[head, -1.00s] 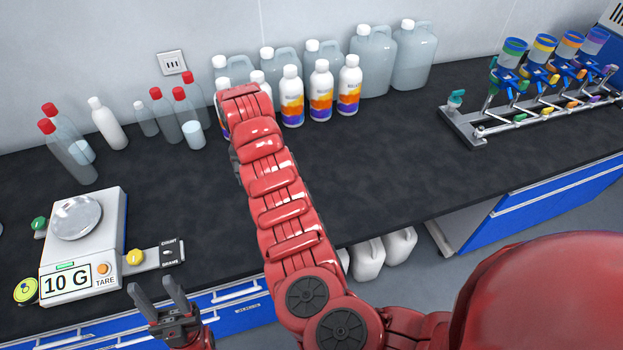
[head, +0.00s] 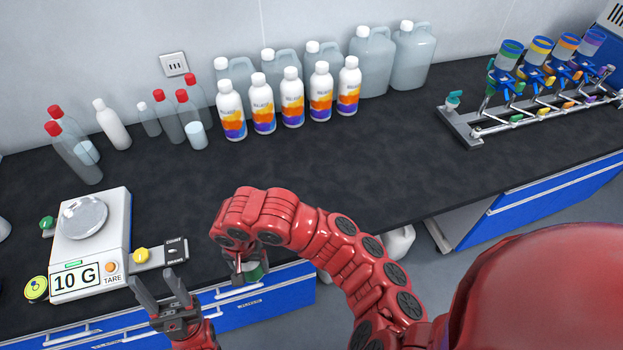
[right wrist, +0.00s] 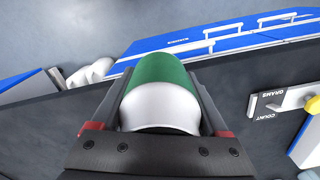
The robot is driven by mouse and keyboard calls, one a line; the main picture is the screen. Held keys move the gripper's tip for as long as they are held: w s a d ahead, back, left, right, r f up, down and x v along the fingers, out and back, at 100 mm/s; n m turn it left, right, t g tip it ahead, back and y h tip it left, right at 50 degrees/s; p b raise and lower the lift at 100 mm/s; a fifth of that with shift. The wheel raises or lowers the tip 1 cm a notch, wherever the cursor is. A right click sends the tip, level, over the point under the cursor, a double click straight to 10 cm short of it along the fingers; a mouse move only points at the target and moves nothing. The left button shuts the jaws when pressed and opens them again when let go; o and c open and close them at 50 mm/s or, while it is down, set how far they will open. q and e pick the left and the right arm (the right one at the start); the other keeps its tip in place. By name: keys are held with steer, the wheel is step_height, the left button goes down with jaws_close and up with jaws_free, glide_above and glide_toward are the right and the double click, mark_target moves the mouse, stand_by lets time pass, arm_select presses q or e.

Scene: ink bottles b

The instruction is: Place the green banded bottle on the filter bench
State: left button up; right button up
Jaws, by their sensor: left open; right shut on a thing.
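My right gripper (head: 248,268) is shut on the green banded bottle (right wrist: 160,85). In the right wrist view the bottle shows a white rounded part and a green band between the two fingers. The filter bench (head: 462,127) is the grey rack at the right, with blue valves and several coloured cups, well away from the bottle. My left gripper (head: 158,285) is open and empty at the front left, below the scale.
A scale (head: 118,232) reading 10 G stands at the left. White bottles with orange and purple labels (head: 292,100), large jugs (head: 372,62) and red-capped bottles (head: 168,118) line the back. The middle of the black counter (head: 370,150) is clear.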

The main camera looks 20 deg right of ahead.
steer(key=shift+s+f, duration=0.25)
steer(key=shift+s, duration=0.55)
steer(key=w+b, duration=0.1)
steer(key=w, duration=0.4)
steer(key=w+d+f+b, duration=0.1)
steer(key=w, duration=0.3)
steer(key=w+d+b, duration=0.1)
steer(key=w, duration=0.4)
steer(key=shift+w+d+f, duration=0.15)
steer(key=shift+w+d, duration=0.05)
steer(key=shift+w, duration=0.15)
steer(key=shift+w+d+f+b, duration=0.15)
steer(key=shift+w+b, duration=0.15)
steer(key=shift+w, duration=0.2)
steer(key=shift+f+p, duration=0.5)
steer(key=shift+p, duration=0.15)
steer(key=shift+f+p, duration=0.4)
steer(key=shift+f, duration=0.8)
